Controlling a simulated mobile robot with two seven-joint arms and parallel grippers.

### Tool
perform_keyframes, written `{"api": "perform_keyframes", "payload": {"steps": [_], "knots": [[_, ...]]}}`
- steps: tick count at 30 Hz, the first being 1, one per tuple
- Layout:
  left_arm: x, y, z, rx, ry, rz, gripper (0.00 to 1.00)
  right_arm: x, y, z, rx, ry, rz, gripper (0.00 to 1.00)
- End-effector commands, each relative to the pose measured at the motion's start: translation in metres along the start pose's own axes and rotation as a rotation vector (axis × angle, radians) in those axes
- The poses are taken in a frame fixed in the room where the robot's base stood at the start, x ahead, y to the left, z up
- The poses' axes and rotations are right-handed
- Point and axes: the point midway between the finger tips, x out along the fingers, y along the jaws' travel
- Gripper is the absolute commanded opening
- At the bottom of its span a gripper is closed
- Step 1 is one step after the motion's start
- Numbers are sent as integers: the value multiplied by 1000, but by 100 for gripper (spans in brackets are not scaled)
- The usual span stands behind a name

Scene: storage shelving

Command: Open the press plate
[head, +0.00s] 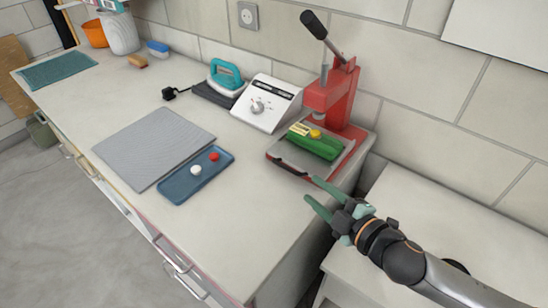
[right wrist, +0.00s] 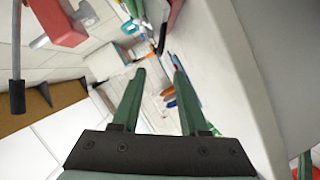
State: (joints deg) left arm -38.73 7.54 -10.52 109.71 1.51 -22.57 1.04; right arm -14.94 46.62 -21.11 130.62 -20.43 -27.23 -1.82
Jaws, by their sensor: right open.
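The red press (head: 341,92) stands at the right end of the counter, its black-knobbed lever (head: 318,28) raised. Its flat grey plate (head: 343,158) has a dark handle (head: 289,168) along the front edge. A green block (head: 315,146) with a yellow piece on top lies on the plate. My right gripper (head: 312,188) is open and empty, just in front of the plate's near corner, close to the handle; I cannot tell whether it touches. In the right wrist view its green fingers (right wrist: 157,65) are spread, with part of the red press (right wrist: 60,22) at upper left. My left gripper is not in view.
A white control box (head: 266,104) with a dial and a teal iron (head: 226,76) stand left of the press. A blue tray (head: 195,178) holds a white and a red piece beside a grey mat (head: 155,145). A lower white surface (head: 440,220) lies at right.

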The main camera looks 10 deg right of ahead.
Motion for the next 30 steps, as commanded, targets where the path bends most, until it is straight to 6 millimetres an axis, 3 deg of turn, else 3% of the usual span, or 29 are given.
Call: {"api": "perform_keyframes", "payload": {"steps": [8, 24, 30], "knots": [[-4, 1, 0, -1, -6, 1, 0, 24, 2, -1, -2, 1, 4, 43], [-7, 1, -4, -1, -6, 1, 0, 107, 1, 0, 1, 0, 2, 43], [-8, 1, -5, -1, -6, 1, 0, 122, 1, 0, 1, 1, 1, 43]]}}
